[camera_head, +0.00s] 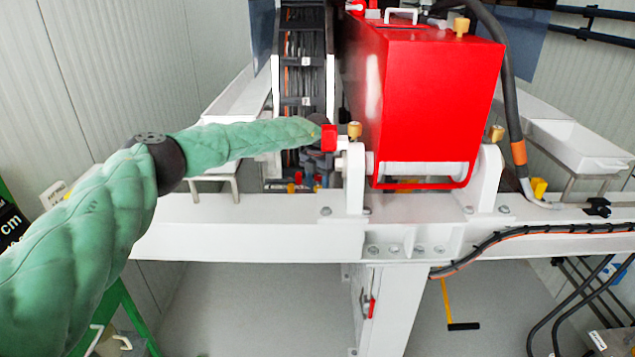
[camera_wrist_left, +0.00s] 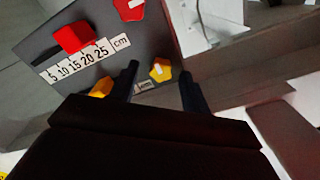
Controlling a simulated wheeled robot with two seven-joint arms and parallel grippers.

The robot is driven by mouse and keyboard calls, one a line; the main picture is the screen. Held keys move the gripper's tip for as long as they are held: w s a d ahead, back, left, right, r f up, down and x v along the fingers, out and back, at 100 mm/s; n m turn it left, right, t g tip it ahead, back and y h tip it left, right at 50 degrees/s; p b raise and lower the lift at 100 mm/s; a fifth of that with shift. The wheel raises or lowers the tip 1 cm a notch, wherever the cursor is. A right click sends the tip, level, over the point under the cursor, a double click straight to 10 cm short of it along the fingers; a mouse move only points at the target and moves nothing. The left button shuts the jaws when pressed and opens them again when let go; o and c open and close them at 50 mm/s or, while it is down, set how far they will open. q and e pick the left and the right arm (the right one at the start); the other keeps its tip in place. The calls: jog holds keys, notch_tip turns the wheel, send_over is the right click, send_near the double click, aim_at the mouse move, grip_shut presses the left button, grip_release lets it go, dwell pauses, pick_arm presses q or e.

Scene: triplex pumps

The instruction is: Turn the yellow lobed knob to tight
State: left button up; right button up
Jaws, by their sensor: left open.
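In the left wrist view a yellow lobed knob (camera_wrist_left: 160,69) with a white mark sits on a dark grey panel (camera_wrist_left: 40,42). A small white label lies just below it. My left gripper (camera_wrist_left: 159,72) is open, with one dark finger on each side of this knob; I cannot tell whether they touch it. In the head view my green-sleeved left arm reaches to the left side of the red pump housing; its gripper (camera_head: 318,121) is mostly hidden there, and the knob cannot be made out. My right gripper is not in view.
Near the knob are a red knob (camera_wrist_left: 130,9), a red block-shaped piece (camera_wrist_left: 74,38), a second yellow part (camera_wrist_left: 101,88) and a scale label (camera_wrist_left: 88,62). The red housing (camera_head: 440,95) and white frame beam (camera_head: 250,228) stand close to my arm.

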pick_arm(q)
jog(key=shift+f, duration=0.2)
jog(key=c, duration=1)
